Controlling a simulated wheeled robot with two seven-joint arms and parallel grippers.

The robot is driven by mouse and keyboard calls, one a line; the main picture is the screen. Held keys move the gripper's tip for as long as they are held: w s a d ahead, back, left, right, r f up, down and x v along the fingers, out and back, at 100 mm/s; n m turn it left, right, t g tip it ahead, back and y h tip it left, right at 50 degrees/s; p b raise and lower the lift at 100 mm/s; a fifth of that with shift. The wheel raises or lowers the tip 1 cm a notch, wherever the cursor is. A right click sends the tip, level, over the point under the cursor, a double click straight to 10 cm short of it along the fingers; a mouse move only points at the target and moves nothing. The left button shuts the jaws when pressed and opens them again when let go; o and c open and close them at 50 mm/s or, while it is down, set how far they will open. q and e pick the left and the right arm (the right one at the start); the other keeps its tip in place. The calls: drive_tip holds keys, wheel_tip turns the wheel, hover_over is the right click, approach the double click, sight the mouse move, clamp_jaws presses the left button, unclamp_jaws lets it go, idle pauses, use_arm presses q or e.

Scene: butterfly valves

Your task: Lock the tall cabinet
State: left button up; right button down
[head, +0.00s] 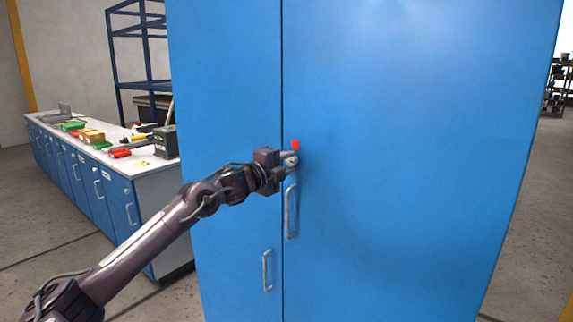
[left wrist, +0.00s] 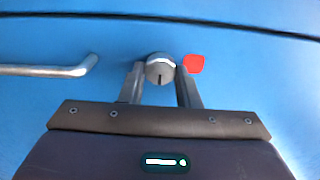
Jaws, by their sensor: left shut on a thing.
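The tall blue cabinet (head: 400,130) stands in front of me with both doors shut. A round silver lock (left wrist: 160,69) with a dark slot sits on its right door, above the right door's handle (head: 290,212). A small red marker (head: 296,145) is beside the lock; it also shows in the left wrist view (left wrist: 194,64). My left gripper (head: 291,160) is at the lock, its two fingers on either side of it and closed on it. The left wrist view shows the fingers (left wrist: 161,80) around the lock. My right gripper is in neither view.
The left door's handle (head: 267,270) is lower, left of the door seam. A long workbench (head: 160,172) with blue doors and several coloured items on top stands at the left. Bare concrete floor lies at the right of the cabinet.

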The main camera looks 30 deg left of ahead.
use_arm(q)
drive_tip(key=o, duration=1)
drive_tip(key=s+b, duration=0.1)
drive_tip(key=s, duration=0.1)
drive_tip(key=s+b, duration=0.2)
drive_tip(key=s, duration=0.1)
drive_tip(key=s+b, duration=0.2)
drive_tip(key=shift+s+a, duration=0.25)
drive_tip(key=shift+s, duration=0.15)
